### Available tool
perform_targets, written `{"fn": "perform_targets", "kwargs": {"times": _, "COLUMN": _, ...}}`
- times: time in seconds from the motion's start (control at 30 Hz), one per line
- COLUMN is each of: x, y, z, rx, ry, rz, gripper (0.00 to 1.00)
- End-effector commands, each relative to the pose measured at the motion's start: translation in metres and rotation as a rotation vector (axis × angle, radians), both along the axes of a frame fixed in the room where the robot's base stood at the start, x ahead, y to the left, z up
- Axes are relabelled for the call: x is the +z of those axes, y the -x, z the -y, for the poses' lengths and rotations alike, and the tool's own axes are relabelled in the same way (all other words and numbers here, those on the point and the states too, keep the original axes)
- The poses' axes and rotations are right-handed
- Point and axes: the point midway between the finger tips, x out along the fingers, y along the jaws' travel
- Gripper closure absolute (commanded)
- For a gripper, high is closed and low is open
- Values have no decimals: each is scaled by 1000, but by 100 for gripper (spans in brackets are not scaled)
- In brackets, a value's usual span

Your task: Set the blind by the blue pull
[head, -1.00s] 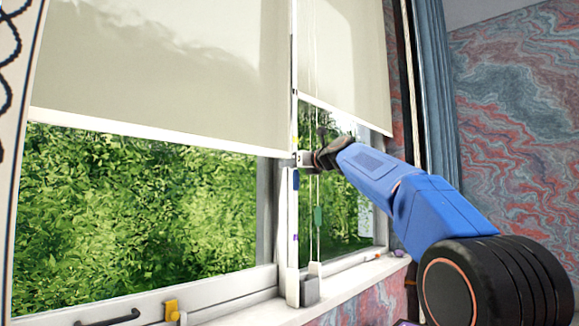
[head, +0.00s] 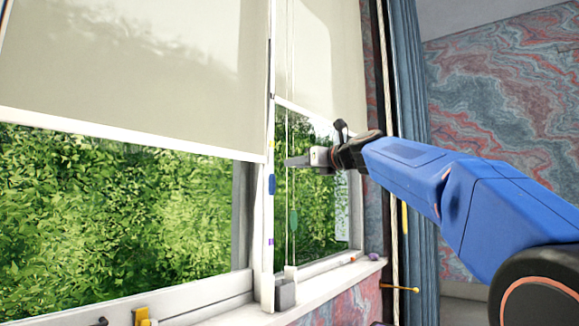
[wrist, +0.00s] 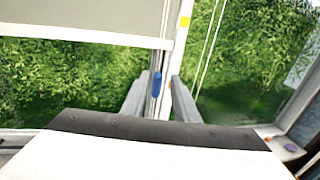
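The blue pull (head: 271,184) is a small upright piece at the post between the two windows. In the wrist view the blue pull (wrist: 157,83) shows between the two finger lines, just beyond the tips. My gripper (head: 290,162) is a little right of and above the pull in the head view, apart from it. In the wrist view my gripper (wrist: 160,80) has its fingers apart with nothing held. The wide left blind (head: 130,75) is part-way down, its bottom bar above open glass. A second blind (head: 315,50) hangs over the right window.
A green pull (head: 294,222) hangs on cords right of the post, below my gripper. A yellow piece (head: 271,148) is on the post. A grey block (head: 285,294) stands on the sill, with small items (head: 373,257) further right. A blue curtain (head: 410,150) hangs at right.

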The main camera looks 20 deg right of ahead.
Motion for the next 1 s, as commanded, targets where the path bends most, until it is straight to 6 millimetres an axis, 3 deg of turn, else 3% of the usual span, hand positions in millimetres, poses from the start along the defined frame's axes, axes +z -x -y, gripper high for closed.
{"fn": "perform_targets", "kwargs": {"times": 0.37, "x": 0, "y": 6, "z": 3, "rx": 0, "ry": 1, "rz": 0, "gripper": 73}}
{"fn": "perform_targets", "kwargs": {"times": 0.47, "x": -6, "y": 4, "z": 4, "rx": 4, "ry": 8, "rz": -5, "gripper": 92}}
{"fn": "perform_targets", "kwargs": {"times": 0.5, "x": -16, "y": 0, "z": 5, "rx": 13, "ry": 20, "rz": -17, "gripper": 100}}
{"fn": "perform_targets", "kwargs": {"times": 0.73, "x": -106, "y": -23, "z": 16, "rx": 131, "ry": 148, "rz": -89, "gripper": 100}}
{"fn": "perform_targets", "kwargs": {"times": 0.83, "x": -124, "y": -25, "z": 16, "rx": 164, "ry": 176, "rz": -96, "gripper": 100}}
{"fn": "perform_targets", "kwargs": {"times": 1.0, "x": -130, "y": -37, "z": 7, "rx": 173, "ry": 182, "rz": -97, "gripper": 100}}
